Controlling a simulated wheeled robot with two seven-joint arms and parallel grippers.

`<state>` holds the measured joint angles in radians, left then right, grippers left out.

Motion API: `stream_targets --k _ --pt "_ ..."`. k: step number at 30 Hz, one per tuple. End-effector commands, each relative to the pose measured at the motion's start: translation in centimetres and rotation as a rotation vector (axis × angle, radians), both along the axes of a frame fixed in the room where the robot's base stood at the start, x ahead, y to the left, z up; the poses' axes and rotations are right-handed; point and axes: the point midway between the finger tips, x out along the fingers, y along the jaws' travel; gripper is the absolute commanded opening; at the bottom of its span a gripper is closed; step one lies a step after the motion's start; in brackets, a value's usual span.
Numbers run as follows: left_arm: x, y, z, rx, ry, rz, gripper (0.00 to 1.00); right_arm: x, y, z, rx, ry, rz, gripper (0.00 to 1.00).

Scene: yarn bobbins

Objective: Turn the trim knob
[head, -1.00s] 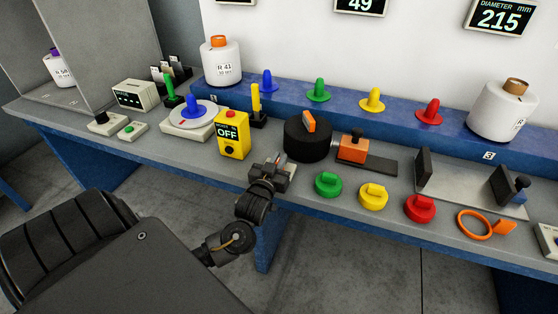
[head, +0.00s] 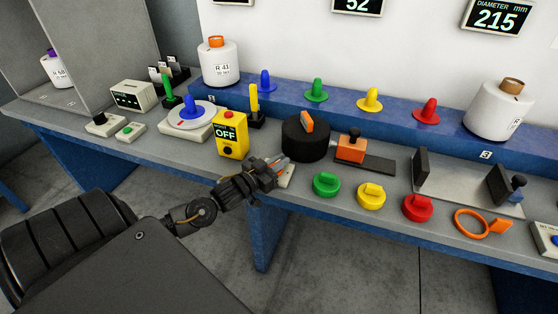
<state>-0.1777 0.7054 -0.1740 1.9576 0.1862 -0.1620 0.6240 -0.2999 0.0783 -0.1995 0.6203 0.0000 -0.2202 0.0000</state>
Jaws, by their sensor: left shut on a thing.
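My left gripper (head: 277,167) is shut at the front of the bench, just left of and in front of a black round block with an orange bar (head: 305,137). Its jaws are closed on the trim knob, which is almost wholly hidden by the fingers. A small pale base (head: 288,179) shows just beside and below the fingertips. The wall display (head: 357,4) above reads 52; its top is cut off. My right gripper is not in view.
A yellow OFF box (head: 231,138) stands close left of my gripper. Green (head: 326,185), yellow (head: 371,196) and red (head: 417,208) caps lie to the right along the front. An orange block on a dark slide (head: 351,148) stands behind them.

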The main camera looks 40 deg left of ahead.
Motion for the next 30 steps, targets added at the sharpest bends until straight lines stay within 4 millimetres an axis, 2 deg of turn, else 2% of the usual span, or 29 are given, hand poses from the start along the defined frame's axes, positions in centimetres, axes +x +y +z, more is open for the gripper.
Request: stream_targets --k 19,20,24,30 --pt "0.02 -0.08 0.06 0.0 -0.002 -0.058 0.0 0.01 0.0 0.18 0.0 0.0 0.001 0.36" --pt "0.02 -0.08 0.06 0.0 -0.003 -0.058 0.15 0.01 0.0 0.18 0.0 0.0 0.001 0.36" --pt "0.02 -0.09 0.06 0.0 -0.002 -0.058 0.33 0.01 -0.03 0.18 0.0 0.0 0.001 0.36" --pt "0.03 -0.11 0.04 0.0 -0.002 -0.058 0.33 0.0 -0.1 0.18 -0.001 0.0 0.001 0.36"
